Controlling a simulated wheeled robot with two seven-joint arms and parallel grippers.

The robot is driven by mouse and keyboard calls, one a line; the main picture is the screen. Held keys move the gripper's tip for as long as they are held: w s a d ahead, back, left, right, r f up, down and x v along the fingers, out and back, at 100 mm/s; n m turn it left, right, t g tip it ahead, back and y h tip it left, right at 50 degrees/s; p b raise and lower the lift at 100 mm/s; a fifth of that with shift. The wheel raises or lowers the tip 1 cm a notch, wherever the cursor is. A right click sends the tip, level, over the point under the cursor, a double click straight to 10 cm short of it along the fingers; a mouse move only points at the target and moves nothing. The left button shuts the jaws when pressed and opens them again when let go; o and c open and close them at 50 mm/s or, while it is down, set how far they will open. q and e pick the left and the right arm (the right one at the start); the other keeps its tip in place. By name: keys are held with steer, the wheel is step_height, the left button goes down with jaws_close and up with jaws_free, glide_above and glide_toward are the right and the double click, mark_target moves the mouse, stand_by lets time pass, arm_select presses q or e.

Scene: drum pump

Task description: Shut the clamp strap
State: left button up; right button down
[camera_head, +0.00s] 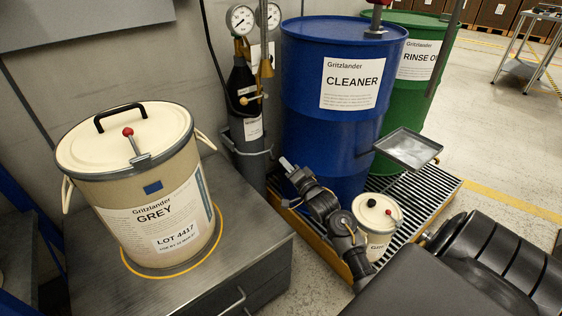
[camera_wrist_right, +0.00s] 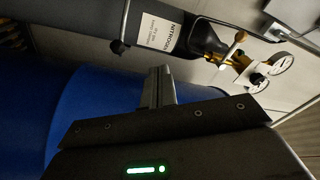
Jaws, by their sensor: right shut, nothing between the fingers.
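The beige drum (camera_head: 150,215) labelled GREY stands upright on the grey cabinet at the left. Its pale lid (camera_head: 90,145) has a black handle, and a dark clamp strap (camera_head: 181,152) runs around the rim. A lever with a red knob (camera_head: 129,132) sticks up at the front of the lid, standing off the drum's side. My right gripper (camera_head: 286,163) is shut and empty, in front of the blue drum and well to the right of the beige drum. Its closed fingers (camera_wrist_right: 158,86) also show in the wrist view. My left gripper is not in view.
A small pail (camera_head: 377,226) is beside my right arm. A gas cylinder (camera_head: 243,92) with gauges stands between the cabinet (camera_head: 100,275) and blue drum.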

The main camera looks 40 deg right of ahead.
steer(key=d+f+m+g+h, duration=0.1)
steer(key=d+f+m+g, duration=0.1)
steer(key=d+f+m, duration=0.4)
steer(key=d+m, duration=0.1)
steer(key=m, duration=0.2)
steer(key=shift+s+f+m+h, duration=0.2)
steer(key=shift+f+m+h, duration=0.1)
steer(key=shift+f+h, duration=0.1)
